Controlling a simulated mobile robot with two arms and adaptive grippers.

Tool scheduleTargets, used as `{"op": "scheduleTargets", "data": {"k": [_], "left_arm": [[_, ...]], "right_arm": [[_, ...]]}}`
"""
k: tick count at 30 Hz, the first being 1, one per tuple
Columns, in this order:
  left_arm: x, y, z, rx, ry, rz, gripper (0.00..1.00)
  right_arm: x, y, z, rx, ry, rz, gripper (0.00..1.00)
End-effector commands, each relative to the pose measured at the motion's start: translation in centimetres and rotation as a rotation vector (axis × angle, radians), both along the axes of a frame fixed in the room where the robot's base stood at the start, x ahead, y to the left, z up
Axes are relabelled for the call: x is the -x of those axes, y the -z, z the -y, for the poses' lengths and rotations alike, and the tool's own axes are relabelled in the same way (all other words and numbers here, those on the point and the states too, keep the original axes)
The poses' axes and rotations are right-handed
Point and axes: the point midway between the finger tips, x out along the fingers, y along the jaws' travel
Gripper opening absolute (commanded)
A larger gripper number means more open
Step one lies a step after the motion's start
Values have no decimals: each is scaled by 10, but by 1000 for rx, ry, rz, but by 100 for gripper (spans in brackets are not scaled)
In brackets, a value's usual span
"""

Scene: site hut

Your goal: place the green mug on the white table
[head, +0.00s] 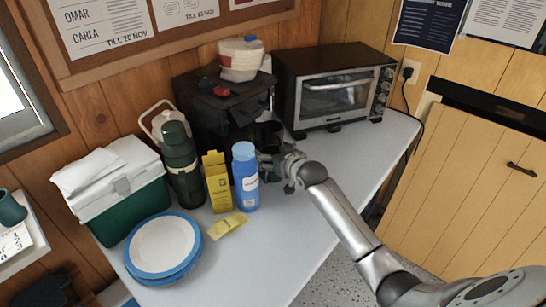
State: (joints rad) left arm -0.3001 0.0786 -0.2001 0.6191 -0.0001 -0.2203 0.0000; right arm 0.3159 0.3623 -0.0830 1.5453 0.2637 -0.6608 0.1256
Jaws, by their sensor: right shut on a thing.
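My right gripper (281,168) reaches in from the lower right to just right of the blue bottle. It is shut on what looks like the green mug (266,160), a small dark greenish thing mostly hidden by the fingers and the bottle. It is low over the white table (262,258); I cannot tell whether the mug touches the top. A dark teal mug (10,208) also stands on a white ledge at the far left. My left gripper is not in view.
The blue bottle (245,178), yellow carton (217,182) and green flask (182,165) stand close left of the gripper. A black coffee machine (212,112) and toaster oven (338,92) are behind. Plates (163,247) and a cool box (122,200) fill the left. The front right is clear.

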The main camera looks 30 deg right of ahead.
Motion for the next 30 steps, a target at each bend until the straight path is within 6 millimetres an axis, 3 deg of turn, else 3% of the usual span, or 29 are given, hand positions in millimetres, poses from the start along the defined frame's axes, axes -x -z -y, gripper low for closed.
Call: {"op": "scheduleTargets", "data": {"k": [10,11,15,30], "left_arm": [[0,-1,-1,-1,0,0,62],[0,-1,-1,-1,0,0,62],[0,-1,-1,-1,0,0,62],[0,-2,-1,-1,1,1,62]], "right_arm": [[-4,10,-1,1,1,6,31],[-4,11,-1,1,1,3,81],[-3,11,-1,1,1,3,99],[1,10,-1,1,1,1,100]]}}
